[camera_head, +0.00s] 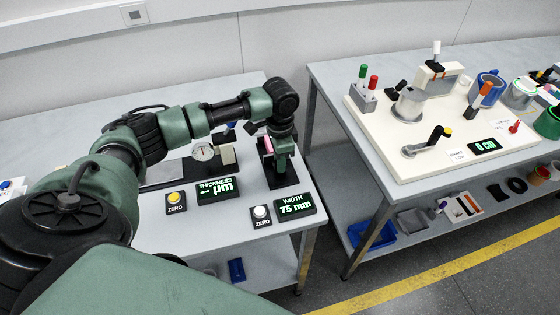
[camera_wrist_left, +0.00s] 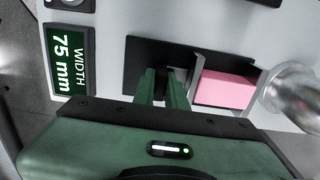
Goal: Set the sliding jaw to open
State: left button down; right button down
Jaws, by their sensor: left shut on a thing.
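The width gauge is a black base (camera_wrist_left: 142,52) carrying a pale upright jaw plate (camera_wrist_left: 198,72) with a pink block (camera_wrist_left: 227,90) right beside it. The block also shows in the head view (camera_head: 268,145), partly behind my arm. My left gripper (camera_wrist_left: 164,86) points down over the base, with its fingers shut on the sliding jaw's dark grip (camera_wrist_left: 161,80); the fingers hide most of it. In the head view the left gripper (camera_head: 282,162) is at the gauge. The width display (camera_head: 295,207) reads 75 mm. My right gripper is not in view.
A thickness display (camera_head: 217,190), a dial gauge (camera_head: 203,152), a yellow zero button (camera_head: 175,198) and a white zero button (camera_head: 260,212) share the bench. A second bench (camera_head: 348,78) stands to the right across a gap. A metallic cylinder (camera_wrist_left: 292,92) is near the pink block.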

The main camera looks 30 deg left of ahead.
pick_arm(q)
jog(key=shift+w, duration=0.1)
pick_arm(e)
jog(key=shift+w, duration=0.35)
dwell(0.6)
